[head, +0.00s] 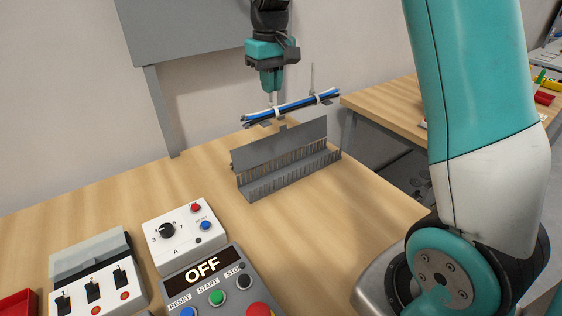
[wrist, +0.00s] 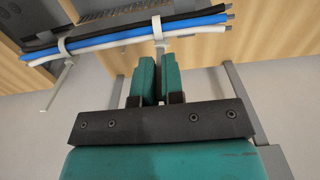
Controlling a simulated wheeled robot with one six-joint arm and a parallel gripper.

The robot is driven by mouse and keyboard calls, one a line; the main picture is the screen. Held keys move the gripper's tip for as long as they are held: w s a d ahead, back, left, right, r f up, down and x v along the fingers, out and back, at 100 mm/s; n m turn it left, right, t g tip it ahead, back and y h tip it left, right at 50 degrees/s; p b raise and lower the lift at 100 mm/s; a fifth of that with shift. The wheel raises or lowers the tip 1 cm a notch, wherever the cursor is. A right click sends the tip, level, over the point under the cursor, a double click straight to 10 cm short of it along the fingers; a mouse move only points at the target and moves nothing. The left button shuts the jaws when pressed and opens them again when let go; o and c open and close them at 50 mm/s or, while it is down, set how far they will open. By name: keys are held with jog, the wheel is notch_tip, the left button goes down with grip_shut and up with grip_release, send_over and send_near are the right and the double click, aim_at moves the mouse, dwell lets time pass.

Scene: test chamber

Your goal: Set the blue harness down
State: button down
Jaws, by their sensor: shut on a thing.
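The blue harness (head: 292,107) is a bundle of blue, black and white cables bound by two white ties. It hangs near level above the slotted grey cable duct (head: 290,175), apart from the table top. In the wrist view the harness (wrist: 130,37) crosses the upper left. My gripper (head: 272,90) is above it, with its teal fingers (wrist: 157,62) shut on the upright white tail of one tie. The other tie's tail stands free. The fingers hide the top of the gripped tail.
The wooden table (head: 180,190) is clear left of the duct. A control box (head: 215,280) reading OFF, a dial box (head: 180,230) and a switch panel (head: 95,285) stand at the front left. A grey post (head: 162,110) rises behind. A second table (head: 385,100) is at right.

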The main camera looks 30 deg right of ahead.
notch_tip(320, 180, down, 20)
jog(key=p, duration=0.3)
jog(key=shift+w+r, duration=0.1)
jog(key=shift+r, duration=0.1)
jog(key=shift+d, duration=0.1)
jog(key=shift+f, duration=0.15)
jog(key=c, duration=1.2)
grip_release()
jog(key=shift+c, duration=0.2)
